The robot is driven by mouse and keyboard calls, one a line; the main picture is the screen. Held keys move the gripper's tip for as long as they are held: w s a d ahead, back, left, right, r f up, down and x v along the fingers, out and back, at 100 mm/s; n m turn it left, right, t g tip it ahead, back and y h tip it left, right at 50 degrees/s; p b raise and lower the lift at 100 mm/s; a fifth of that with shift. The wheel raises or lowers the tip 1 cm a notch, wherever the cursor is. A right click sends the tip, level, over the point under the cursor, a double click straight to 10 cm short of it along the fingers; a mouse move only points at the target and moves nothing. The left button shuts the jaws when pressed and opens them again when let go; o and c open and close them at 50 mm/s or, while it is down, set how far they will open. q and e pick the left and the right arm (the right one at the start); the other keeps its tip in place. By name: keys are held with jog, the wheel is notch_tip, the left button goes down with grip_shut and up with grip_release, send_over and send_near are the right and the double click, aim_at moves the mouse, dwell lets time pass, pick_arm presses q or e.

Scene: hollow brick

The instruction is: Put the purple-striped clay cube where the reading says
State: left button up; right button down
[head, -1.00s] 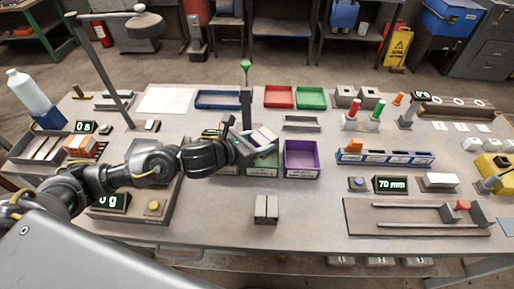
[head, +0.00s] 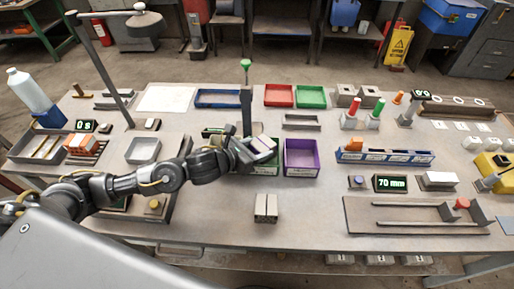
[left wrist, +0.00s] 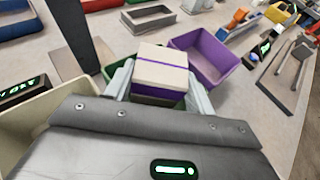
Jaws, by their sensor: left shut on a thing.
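The purple-striped clay cube (left wrist: 162,72) is cream with a thin purple band. It sits between the fingers of my left gripper (head: 260,150), which is shut on it. In the head view the cube (head: 263,145) is held over the green bin (head: 268,170), just left of the purple bin (head: 302,160). In the left wrist view the purple bin (left wrist: 205,58) lies right of and beyond the cube, and part of the green bin shows behind it. A display (head: 392,184) reads 70 mm. The scale's display at left is mostly hidden by my arm. My right gripper is not in view.
A post with a green top (head: 246,95) stands close behind my left gripper. A grey block pair (head: 266,208) lies in front of the bins. Red (head: 279,96) and green trays are behind. The table front centre is mostly clear.

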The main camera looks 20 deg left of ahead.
pick_arm(q)
jog(key=shift+f, duration=0.3)
jog(key=o, duration=1.2)
jog(key=shift+r+p, duration=0.5)
jog(key=shift+r, duration=0.15)
jog(key=b+v, duration=0.2)
jog(key=v, duration=1)
jog(key=shift+s, duration=0.1)
